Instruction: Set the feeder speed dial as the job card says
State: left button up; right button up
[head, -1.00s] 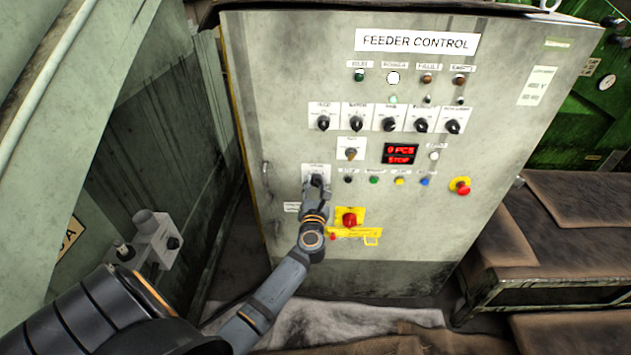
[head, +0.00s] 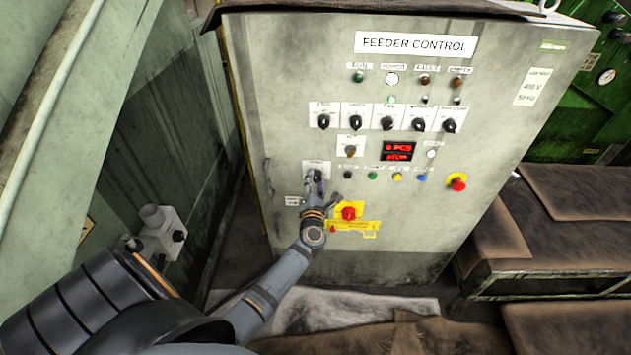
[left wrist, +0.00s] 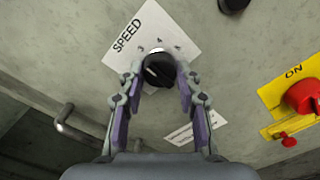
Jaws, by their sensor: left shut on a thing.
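The feeder speed dial (head: 317,175) is a black knob on a white plate at the lower left of the grey feeder control cabinet. In the left wrist view its plate reads SPEED and the black knob (left wrist: 159,68) sits between my fingertips. My left gripper (left wrist: 158,84) is shut on the knob, one finger on each side. In the head view the left gripper (head: 320,190) partly covers the dial. I cannot make out a job card. My right gripper is not in view.
A red switch (head: 348,213) on a yellow plate sits just right of my left wrist. A red emergency button (head: 458,184) is farther right. A row of selector knobs and a red display (head: 398,151) are above. A metal handle (left wrist: 62,118) is left of the dial.

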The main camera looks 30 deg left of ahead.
pick_arm(q)
jog(key=o, duration=1.1)
jog(key=shift+o, duration=0.2)
jog(key=v, duration=1.2)
